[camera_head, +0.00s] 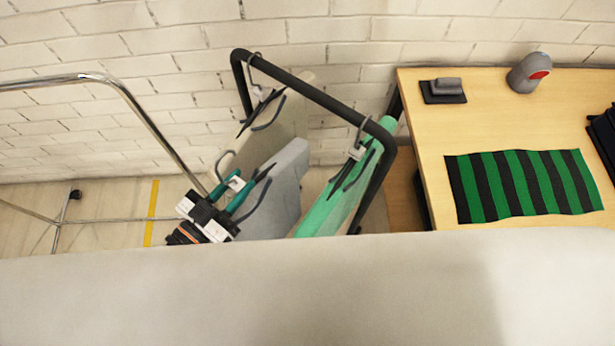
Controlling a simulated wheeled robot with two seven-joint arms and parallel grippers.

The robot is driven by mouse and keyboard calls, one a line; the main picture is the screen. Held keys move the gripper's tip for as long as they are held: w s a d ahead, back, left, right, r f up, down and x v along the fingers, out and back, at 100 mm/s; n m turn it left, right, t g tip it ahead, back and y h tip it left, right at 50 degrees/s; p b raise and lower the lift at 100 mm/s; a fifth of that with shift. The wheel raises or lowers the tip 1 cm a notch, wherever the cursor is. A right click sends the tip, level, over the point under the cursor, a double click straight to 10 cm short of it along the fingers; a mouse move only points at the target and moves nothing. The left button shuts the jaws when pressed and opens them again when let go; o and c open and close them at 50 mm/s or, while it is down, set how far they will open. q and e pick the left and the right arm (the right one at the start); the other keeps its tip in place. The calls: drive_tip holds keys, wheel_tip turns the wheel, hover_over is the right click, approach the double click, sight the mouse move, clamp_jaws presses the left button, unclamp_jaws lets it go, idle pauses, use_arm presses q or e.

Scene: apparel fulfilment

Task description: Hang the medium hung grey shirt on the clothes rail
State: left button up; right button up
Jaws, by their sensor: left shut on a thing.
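The grey shirt (287,178) hangs on a dark hanger with a grey hub and hook. My left gripper (236,184), with teal fingers, is shut on the hanger near its hub, below the hook. The hanger's hook (224,160) stands free of the black clothes rail (310,93), which is beyond it, up and to the right. A chrome rail (140,108) is to the left of the gripper. My right gripper is not in view. The lower end of the grey shirt is hidden.
A beige shirt (292,110) and a green shirt (338,200) hang on the black rail, with a gap between their hooks. A wooden table (430,110) at right bears a striped green-and-black cloth (525,183), a scanner-like device (530,72) and dark folded clothes (604,135).

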use_arm(q)
drive_tip(key=p+v, duration=0.3)
drive_tip(key=v, duration=0.8)
drive_tip(key=shift+s+a, duration=0.15)
drive_tip(key=shift+s, duration=0.1)
drive_tip(key=shift+s+a, duration=0.3)
